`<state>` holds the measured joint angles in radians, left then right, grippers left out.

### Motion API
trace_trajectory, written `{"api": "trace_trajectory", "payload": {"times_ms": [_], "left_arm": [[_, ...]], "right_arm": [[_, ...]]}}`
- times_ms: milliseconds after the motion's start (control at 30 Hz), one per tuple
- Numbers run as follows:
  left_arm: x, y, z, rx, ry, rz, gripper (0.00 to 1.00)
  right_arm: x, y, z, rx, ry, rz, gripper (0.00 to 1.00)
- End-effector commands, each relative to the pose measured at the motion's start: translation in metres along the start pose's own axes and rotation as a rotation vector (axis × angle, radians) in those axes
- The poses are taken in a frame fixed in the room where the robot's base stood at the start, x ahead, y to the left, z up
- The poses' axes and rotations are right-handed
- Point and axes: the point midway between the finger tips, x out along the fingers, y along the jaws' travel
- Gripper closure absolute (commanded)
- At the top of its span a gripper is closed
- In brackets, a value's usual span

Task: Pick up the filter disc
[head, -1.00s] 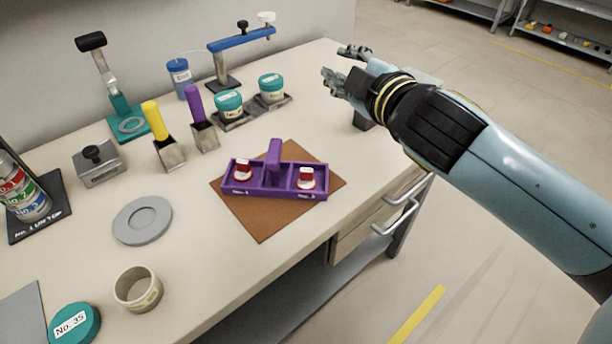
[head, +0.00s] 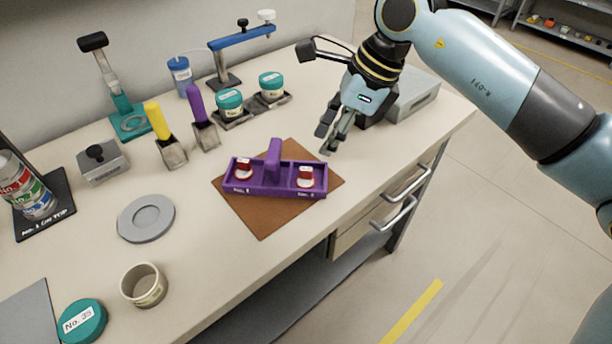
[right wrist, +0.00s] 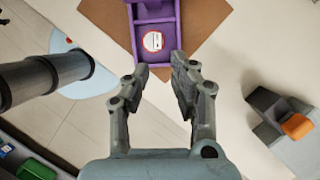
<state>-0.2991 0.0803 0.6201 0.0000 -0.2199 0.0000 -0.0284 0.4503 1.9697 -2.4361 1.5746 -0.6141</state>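No item is plainly marked as the filter disc. Two small red-and-white round pieces sit in the purple carrier (head: 262,189): one in its left compartment (head: 243,169), one in its right (head: 305,177). A white disc with a red rim (right wrist: 153,41) shows in a purple compartment in the right wrist view. A flat grey disc with a round recess (head: 146,234) lies on the left of the bench. My right gripper (head: 325,139) is open and empty, above the bench behind and right of the carrier. In the right wrist view, its fingers (right wrist: 160,66) are apart below the disc. My left gripper is out of view.
The carrier stands on a brown mat (head: 262,224) and has an upright purple handle. Teal-lidded jars (head: 229,103) stand behind it. A grey box (head: 414,98) lies behind my right gripper. The bench right of the mat is clear.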

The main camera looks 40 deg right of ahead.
Motion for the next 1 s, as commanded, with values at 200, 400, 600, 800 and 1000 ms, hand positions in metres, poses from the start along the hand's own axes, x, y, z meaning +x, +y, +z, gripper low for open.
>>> {"api": "trace_trajectory", "payload": {"times_ms": [200,400,600,800,1000], "left_arm": [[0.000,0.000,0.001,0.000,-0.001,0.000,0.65],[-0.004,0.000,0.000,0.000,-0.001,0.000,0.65],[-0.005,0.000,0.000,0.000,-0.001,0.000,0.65],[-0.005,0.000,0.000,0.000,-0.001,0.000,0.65],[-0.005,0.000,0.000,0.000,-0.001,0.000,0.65]], "right_arm": [[0.027,0.001,0.001,0.002,-0.004,0.002,0.76],[0.050,0.004,0.006,0.005,-0.006,0.005,0.76],[0.077,0.003,0.006,0.003,-0.005,0.002,0.76],[0.080,0.003,0.006,0.001,-0.005,0.000,0.76],[0.080,0.003,0.006,0.001,-0.005,0.001,0.93]]}}
